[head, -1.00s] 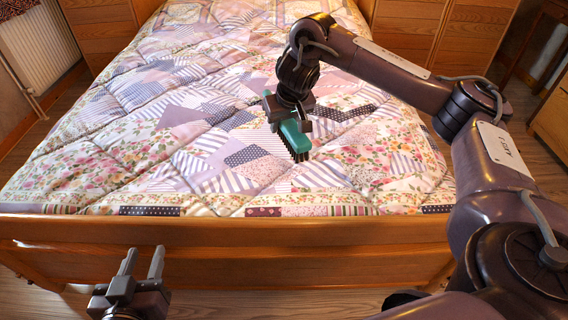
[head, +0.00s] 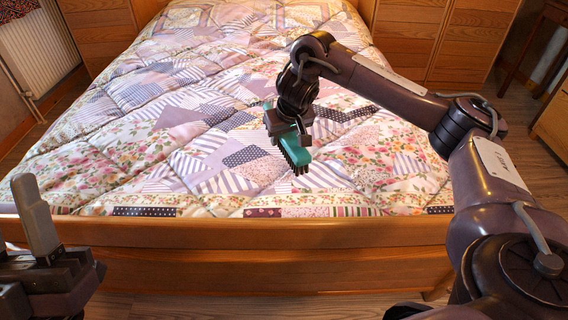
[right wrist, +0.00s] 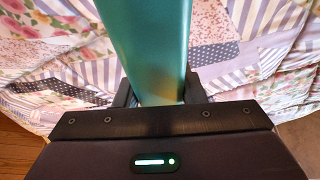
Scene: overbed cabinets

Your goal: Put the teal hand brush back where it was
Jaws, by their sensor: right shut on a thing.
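The teal hand brush (head: 294,152) has dark bristles facing down. My right gripper (head: 288,136) is shut on it and holds it over the quilt of the bed, near the foot end. In the right wrist view the brush's teal body (right wrist: 155,45) runs up between the two fingers. Whether the bristles touch the quilt I cannot tell. My left gripper (head: 40,215) is at the lower left, in front of the footboard. One finger points up; the other finger is not clear, so its opening cannot be told.
The bed's patchwork quilt (head: 150,130) is wide and otherwise clear. The wooden footboard (head: 230,255) stands between me and the quilt. Wooden cabinets (head: 440,40) stand at the back, and a white radiator (head: 38,45) is at the far left.

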